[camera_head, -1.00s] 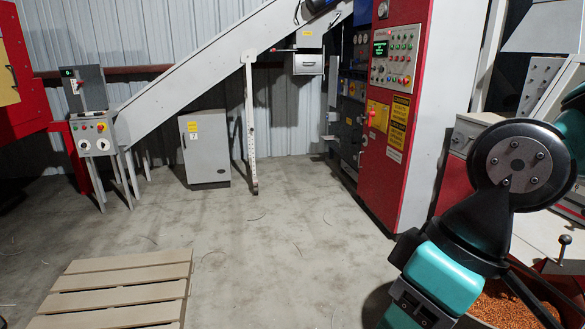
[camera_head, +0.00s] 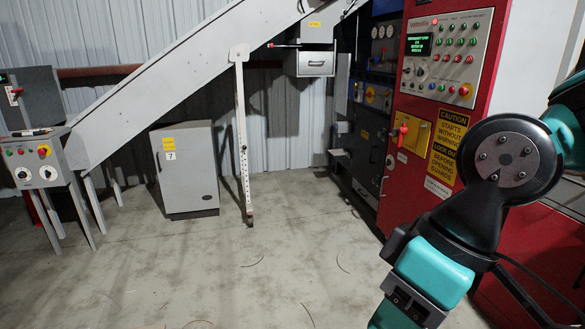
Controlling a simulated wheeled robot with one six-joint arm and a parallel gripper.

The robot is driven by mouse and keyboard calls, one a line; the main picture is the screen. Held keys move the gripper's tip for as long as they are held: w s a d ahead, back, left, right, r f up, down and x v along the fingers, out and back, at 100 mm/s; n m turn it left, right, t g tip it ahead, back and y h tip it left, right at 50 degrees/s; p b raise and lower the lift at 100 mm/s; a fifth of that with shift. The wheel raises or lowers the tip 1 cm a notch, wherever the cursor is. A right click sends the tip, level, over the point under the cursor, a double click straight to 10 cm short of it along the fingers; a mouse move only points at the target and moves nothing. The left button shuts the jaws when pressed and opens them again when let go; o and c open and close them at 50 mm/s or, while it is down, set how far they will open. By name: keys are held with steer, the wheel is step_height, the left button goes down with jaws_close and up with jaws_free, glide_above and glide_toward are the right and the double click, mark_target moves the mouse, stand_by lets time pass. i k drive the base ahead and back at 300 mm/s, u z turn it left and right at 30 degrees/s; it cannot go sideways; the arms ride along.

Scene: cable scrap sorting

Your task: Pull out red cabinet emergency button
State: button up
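The red cabinet (camera_head: 395,195) stands on the right with a control panel (camera_head: 445,58) on its upper front. The panel carries a small screen with green text, rows of coloured buttons and a larger red button (camera_head: 463,91) at its lower right. Below it, a red handle (camera_head: 402,131) sits on a yellow plate. I cannot tell whether the red button is pushed in or out. My arm's teal and black links cover part of the cabinet's lower front. My gripper is not in view.
A grey cabinet (camera_head: 186,175) marked 7 stands at the back, beside a white conveyor support post (camera_head: 241,145). A grey control box (camera_head: 36,165) with a red button stands at the left. The concrete floor (camera_head: 220,270) ahead is mostly clear, with a few thin cable scraps.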

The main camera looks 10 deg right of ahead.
mark_target(463, 90)
steer(key=i, duration=5)
steer(key=z, duration=4.1)
steer(key=i, duration=0.25)
steer(key=u, duration=0.1)
